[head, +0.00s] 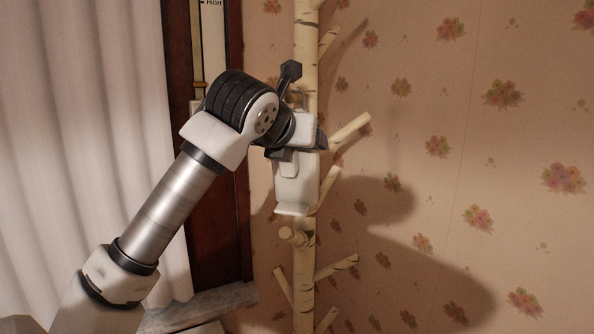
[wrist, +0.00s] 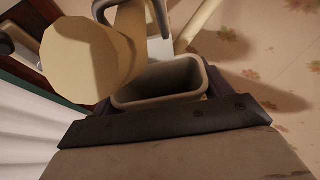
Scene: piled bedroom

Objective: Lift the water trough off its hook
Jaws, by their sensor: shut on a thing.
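The water trough (head: 293,188) is a narrow white holder against the birch-like pole in the head view. In the wrist view its open rectangular mouth (wrist: 160,84) faces the camera and looks empty. My gripper (head: 297,149) is shut on the upper part of the trough, and its dark jaw edge (wrist: 175,122) crosses the wrist view. A grey curved hook (wrist: 128,10) shows above the trough. A thick cut branch end (wrist: 78,58) is beside the mouth. I cannot tell whether the trough still bears on the hook.
The pole (head: 304,262) has several stubby branches, one (head: 349,132) just right of my gripper and one (head: 294,236) below the trough. A white curtain (head: 80,130) and dark wooden frame (head: 218,215) are at left. Floral wallpaper (head: 450,190) is behind.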

